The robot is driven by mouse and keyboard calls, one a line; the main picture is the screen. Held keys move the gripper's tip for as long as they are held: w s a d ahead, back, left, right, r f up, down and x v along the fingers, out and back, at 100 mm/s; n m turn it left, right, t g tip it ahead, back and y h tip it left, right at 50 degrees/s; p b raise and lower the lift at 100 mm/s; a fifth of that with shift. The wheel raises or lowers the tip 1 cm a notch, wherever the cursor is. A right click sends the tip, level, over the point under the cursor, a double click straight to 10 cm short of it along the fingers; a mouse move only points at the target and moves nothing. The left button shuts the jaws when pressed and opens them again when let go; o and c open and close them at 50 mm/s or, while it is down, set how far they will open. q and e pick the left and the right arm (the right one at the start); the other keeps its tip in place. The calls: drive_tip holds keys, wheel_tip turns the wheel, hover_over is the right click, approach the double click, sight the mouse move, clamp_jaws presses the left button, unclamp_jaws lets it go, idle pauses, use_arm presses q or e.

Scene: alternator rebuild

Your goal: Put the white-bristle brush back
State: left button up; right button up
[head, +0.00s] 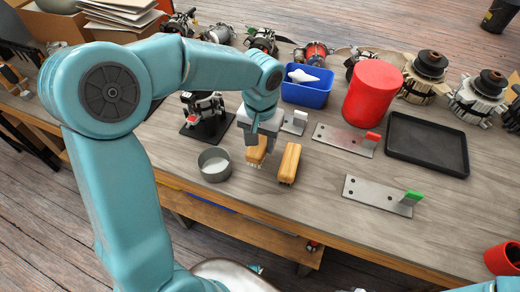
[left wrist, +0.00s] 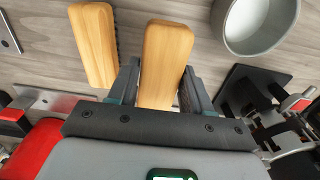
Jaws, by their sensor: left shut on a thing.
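My left gripper (head: 262,137) is shut on a wooden-backed brush (head: 256,153), with pale bristles showing at its lower edge. In the left wrist view the brush's wooden back (left wrist: 166,55) lies between the two fingers. I cannot tell whether its bristles touch the bench. A second wooden brush (head: 289,163) rests just right of it, apart from the gripper. In the left wrist view that brush (left wrist: 94,45) shows dark bristles along one side. A metal plate with a pale tab (head: 295,122) stands just behind, partly hidden by the gripper. My right gripper is not in view.
A grey round tin (head: 214,164) stands close left of the held brush. Metal plates with a red tab (head: 345,140) and a green tab (head: 378,195) lie to the right. A black tray (head: 428,118), blue bin (head: 307,95) and red cylinder (head: 373,92) stand farther back.

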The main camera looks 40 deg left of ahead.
use_arm(q)
wheel_tip(320, 180, down, 4)
drive_tip(key=shift+f, duration=0.1)
drive_tip(key=shift+b, duration=0.3)
drive_tip(key=shift+f, duration=0.15)
drive_tip(key=o, duration=0.9)
